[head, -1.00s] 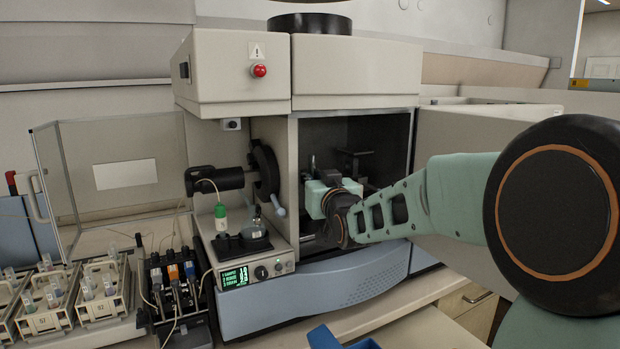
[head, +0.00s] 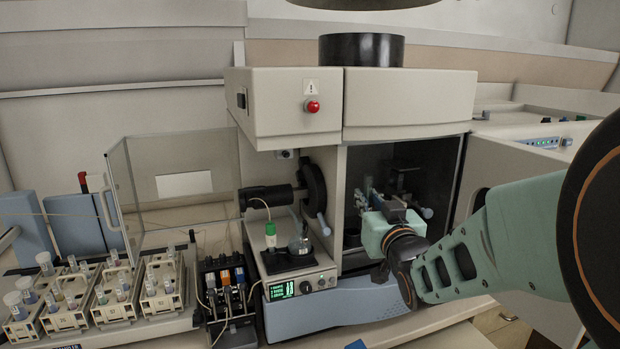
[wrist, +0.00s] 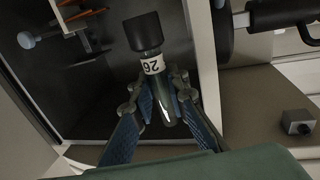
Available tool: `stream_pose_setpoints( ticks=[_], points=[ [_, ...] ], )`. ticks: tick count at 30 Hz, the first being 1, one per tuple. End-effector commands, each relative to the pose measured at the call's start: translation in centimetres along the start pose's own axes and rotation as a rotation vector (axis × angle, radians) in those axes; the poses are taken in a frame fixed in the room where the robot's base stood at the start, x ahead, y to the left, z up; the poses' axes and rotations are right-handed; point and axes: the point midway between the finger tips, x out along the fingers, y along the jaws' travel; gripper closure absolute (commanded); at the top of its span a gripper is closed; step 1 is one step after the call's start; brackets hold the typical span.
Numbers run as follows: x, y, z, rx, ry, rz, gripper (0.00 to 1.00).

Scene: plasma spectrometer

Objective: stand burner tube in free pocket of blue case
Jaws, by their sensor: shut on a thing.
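The burner tube (wrist: 153,65) is a clear tube with a dark end and a white numbered label. It lies between the fingers of my gripper (wrist: 155,92) in the wrist view, and the gripper is shut on it. In the head view my gripper (head: 371,197) is at the mouth of the instrument's open dark chamber (head: 360,160). The tube is hard to make out there. Only a small blue edge (head: 355,345) shows at the bottom of the head view, perhaps the blue case. Its pockets are out of view.
The chamber door (head: 480,175) stands open on the right, close to my arm. A torch-like black fitting (head: 268,197) and a small glass vessel are left of the chamber. Racks of vials (head: 160,290) and a clear screen (head: 185,180) stand farther left.

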Motion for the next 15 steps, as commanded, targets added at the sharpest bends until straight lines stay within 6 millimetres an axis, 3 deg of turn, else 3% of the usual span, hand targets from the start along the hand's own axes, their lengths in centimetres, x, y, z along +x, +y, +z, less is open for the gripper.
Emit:
stream_pose_setpoints(
  ticks=[6, 15],
  points=[
    [0.9, -0.3, 3.8, 0.007, -0.008, 0.01, 1.0],
    [0.8, -0.4, 8.9, 0.004, -0.007, 0.068, 1.0]
  ],
)
